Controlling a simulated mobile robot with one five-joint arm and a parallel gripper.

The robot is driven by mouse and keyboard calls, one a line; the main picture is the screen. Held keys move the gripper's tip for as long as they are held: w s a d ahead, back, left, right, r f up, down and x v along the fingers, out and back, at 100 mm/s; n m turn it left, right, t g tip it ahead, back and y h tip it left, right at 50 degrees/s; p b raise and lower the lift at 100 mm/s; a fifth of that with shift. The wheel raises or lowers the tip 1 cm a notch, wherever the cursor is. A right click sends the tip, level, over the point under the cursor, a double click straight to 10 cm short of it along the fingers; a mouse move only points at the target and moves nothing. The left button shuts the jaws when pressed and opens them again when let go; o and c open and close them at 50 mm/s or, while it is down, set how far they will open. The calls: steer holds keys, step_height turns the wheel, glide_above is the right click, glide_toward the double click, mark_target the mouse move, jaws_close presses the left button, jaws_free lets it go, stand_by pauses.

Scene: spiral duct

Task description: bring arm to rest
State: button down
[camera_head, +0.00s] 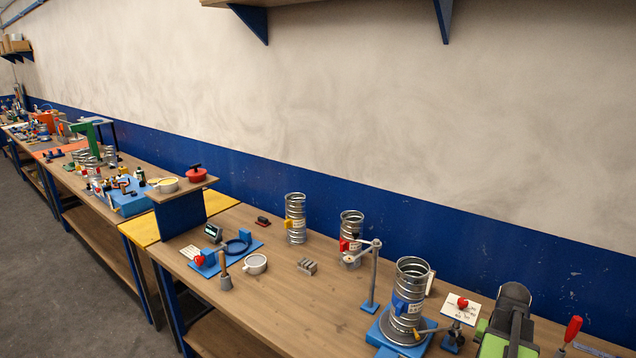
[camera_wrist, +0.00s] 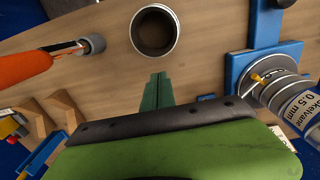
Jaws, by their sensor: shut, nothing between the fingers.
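My gripper (camera_wrist: 157,92) shows in the wrist view as two green fingers close together, shut and empty, above the wooden bench (camera_wrist: 200,75). A round dark-centred ring or cup (camera_wrist: 155,30) lies just beyond the fingertips, apart from them. In the head view, a black and green part of my arm (camera_head: 510,322) is at the lower right; the fingertips cannot be made out there. A spiral duct (camera_head: 409,290) stands upright on a blue base to its left. A duct with a "0.5 mm" label (camera_wrist: 290,98) shows at the right of the wrist view.
Two more ducts (camera_head: 296,218) (camera_head: 351,236) stand along the back of the bench, near a post stand (camera_head: 373,280). A red-handled tool (camera_head: 572,330) is right of my arm. An orange handle (camera_wrist: 25,70) and wooden blocks (camera_wrist: 35,115) lie left in the wrist view.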

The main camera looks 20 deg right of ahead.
steer(key=w+a+f+n+b, duration=0.3)
steer(key=w+a, duration=0.5)
steer(key=a, duration=0.2)
steer(key=w+a+f+n+b, duration=0.2)
steer(key=w+a+f+b, duration=0.2)
steer(key=w+a, duration=0.45)
steer(key=a+f+n+b, duration=0.2)
steer(key=a+n, duration=0.1)
steer(key=a, duration=1)
steer(key=a+f+n+b, duration=0.3)
steer(key=a, duration=1)
steer(key=shift+w+a+f, duration=0.15)
steer(key=shift+w+a, duration=0.15)
steer(key=shift+w, duration=0.15)
